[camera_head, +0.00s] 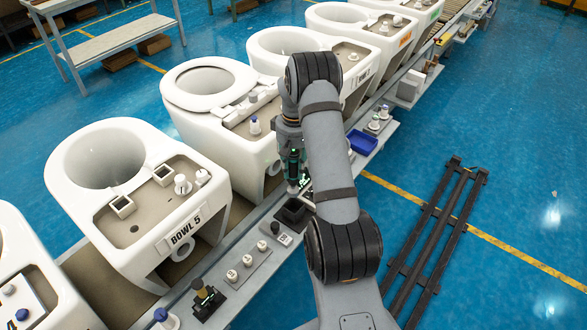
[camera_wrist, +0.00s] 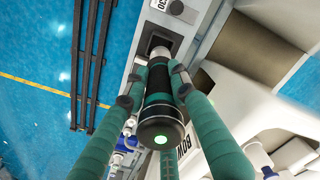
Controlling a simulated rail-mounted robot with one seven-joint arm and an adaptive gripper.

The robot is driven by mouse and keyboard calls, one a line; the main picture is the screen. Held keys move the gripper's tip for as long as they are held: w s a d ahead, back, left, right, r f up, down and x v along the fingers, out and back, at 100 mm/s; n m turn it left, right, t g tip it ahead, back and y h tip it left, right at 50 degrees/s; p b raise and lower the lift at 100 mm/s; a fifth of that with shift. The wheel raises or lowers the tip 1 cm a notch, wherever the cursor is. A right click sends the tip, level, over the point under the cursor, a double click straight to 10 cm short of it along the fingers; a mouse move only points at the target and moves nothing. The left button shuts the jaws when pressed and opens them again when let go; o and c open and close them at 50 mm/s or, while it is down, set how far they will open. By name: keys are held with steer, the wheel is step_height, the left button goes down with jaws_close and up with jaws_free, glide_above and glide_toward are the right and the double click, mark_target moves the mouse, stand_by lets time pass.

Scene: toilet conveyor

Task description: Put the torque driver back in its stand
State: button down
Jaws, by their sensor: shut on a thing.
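The torque driver (camera_wrist: 160,108) is a dark cylinder with green bands and a lit green end cap. My gripper (camera_wrist: 157,82) is shut on it, with a green finger on each side. In the head view the driver (camera_head: 294,168) hangs roughly upright under my gripper, its pale tip down. The stand (camera_head: 293,212) is a black square holder on the rail beside the conveyor. In the wrist view the tip points at the stand's dark opening (camera_wrist: 158,42). In the head view the tip shows just behind the stand, apparently above it; the exact gap is unclear.
White toilet bowls line the conveyor to the left; the one marked BOWL 5 (camera_head: 117,177) is close. Several white knobs (camera_head: 232,275) and a brass-topped tool (camera_head: 204,293) sit along the rail. A blue tray (camera_head: 362,142) lies behind my arm. Black floor rails (camera_head: 436,235) are at right.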

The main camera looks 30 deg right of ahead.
mark_target(294, 179)
steer(key=shift+f+b, duration=0.5)
steer(key=shift+b, duration=0.25)
steer(key=shift+f+b, duration=1.2)
steer(key=shift+f, duration=0.3)
steer(key=shift+f+b, duration=0.35)
steer(key=shift+b, duration=0.05)
steer(key=shift+f+b, duration=3.05)
steer(key=shift+f, duration=0.75)
steer(key=c, duration=1.4)
jaws_free()
steer(key=shift+o, duration=0.2)
step_height(294, 179, up, 12)
steer(key=shift+r, duration=0.1)
